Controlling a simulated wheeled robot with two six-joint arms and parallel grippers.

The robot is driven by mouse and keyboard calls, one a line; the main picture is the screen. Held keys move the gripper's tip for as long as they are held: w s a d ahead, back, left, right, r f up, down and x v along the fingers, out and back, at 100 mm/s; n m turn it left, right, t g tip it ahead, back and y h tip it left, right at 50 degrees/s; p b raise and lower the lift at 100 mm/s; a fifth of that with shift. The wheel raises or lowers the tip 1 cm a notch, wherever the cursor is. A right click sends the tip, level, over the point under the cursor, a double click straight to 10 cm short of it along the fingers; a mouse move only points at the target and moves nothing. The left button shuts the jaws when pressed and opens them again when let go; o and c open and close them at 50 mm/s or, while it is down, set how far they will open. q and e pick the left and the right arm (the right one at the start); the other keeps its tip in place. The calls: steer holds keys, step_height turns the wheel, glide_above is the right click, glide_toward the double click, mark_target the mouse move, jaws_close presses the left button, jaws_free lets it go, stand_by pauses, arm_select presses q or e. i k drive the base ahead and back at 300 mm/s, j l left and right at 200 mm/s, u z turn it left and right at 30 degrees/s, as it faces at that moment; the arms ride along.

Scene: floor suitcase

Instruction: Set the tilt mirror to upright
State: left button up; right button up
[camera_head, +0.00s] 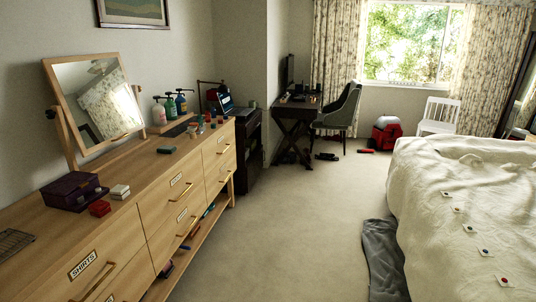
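The tilt mirror (98,100) stands on the long wooden dresser at the left, against the wall. It has a light wooden frame between two wooden side posts. Its glass shows a reflection of the curtain and window. The frame looks tilted, with its sides out of line with the posts; the exact angle is hard to tell. Neither of my grippers is in view, and nothing is touching the mirror.
The wooden dresser (185,190) holds a dark purple box (72,190), a small red box (99,208), a white box (120,191) and several pump bottles. The bed (470,205) fills the right side, with a grey cloth (382,255) beside it. The carpet (290,220) between is clear.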

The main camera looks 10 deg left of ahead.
mark_target(95, 93)
steer(key=i+u, duration=0.15)
steer(key=i, duration=0.45)
steer(key=i+l+u, duration=0.1)
steer(key=i, duration=0.55)
steer(key=i+l+u, duration=0.15)
steer(key=i, duration=0.45)
